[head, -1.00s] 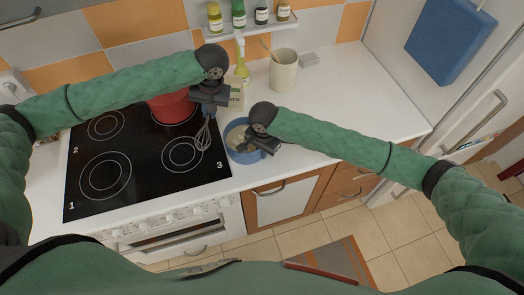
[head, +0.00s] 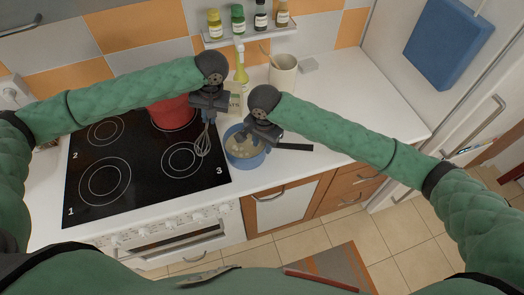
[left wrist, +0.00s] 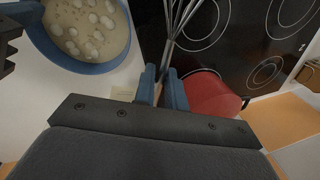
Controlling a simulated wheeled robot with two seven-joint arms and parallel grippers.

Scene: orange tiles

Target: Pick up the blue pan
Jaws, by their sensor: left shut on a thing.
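The blue pan (head: 262,158) sits on the white counter just right of the hob, with pale lumpy food in it. Its dark handle (head: 295,147) points right. The pan also shows at the upper left of the left wrist view (left wrist: 85,66). My right gripper (head: 264,138) is over the pan's right side, near where the handle begins. Its fingertips are too hidden to tell whether it is open or shut. My left gripper (head: 207,116) is shut on a whisk (head: 203,143), held wires down to the left of the pan. The whisk shows between its blue fingers in the left wrist view (left wrist: 175,40).
A red pot (head: 172,114) stands at the back of the black hob (head: 130,165). Behind the pan are a yellow bottle (head: 241,72), a carton (head: 236,104) and a cream utensil crock (head: 283,72). The counter (head: 345,90) to the right is mostly clear.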

